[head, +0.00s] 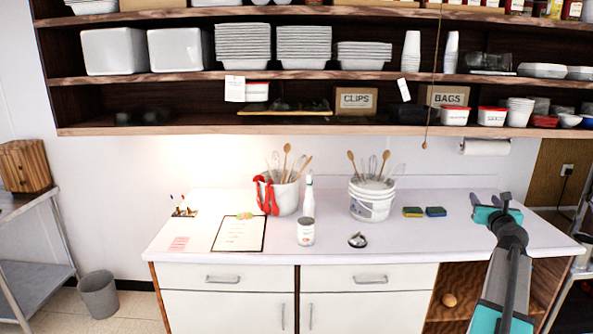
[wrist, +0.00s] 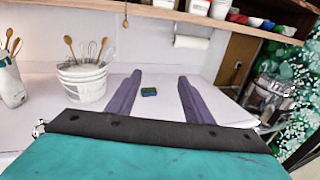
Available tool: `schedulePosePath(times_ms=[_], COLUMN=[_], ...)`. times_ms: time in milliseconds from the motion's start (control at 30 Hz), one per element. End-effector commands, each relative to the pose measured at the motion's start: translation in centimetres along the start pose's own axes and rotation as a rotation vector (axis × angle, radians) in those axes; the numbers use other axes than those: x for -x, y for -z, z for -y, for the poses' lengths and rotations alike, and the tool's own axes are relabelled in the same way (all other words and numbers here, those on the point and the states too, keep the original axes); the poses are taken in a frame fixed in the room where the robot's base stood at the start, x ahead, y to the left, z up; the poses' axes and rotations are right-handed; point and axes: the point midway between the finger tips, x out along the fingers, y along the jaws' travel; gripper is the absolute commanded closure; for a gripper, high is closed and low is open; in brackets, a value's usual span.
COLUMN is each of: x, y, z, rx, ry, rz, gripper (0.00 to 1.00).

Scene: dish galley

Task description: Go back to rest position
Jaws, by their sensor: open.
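My gripper (wrist: 159,95) is open and empty. Its two purple fingers stand wide apart in the wrist view, above the white counter. In the head view my gripper (head: 486,198) is at the right end of the counter (head: 400,240), with my arm coming up from the lower right.
A white bucket of utensils (head: 371,201) and a second utensil container (head: 283,194) stand at the counter's back. A spray bottle (head: 308,197), a white jar (head: 305,232) and a clipboard (head: 239,234) are left of centre. Loaded shelves (head: 300,77) hang above. The counter's front right is clear.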

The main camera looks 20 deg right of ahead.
Motion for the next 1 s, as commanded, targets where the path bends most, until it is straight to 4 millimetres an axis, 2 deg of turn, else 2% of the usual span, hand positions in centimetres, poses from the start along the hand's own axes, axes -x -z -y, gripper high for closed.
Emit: schedulePosePath(times_ms=[233, 500, 767, 1000], x=[-2.3, -2.8, -1.1, 2.2], y=[7.1, 16.1, 25.0, 33.3], z=[-8.6, -18.7, -28.0, -36.1], rx=[-0.017, -0.008, 0.038, 0.128], ry=[-0.098, -0.209, -0.324, -0.447], rz=[-0.067, -0.162, -0.266, -0.364], gripper=[0.53, 0.53, 0.53, 0.53])
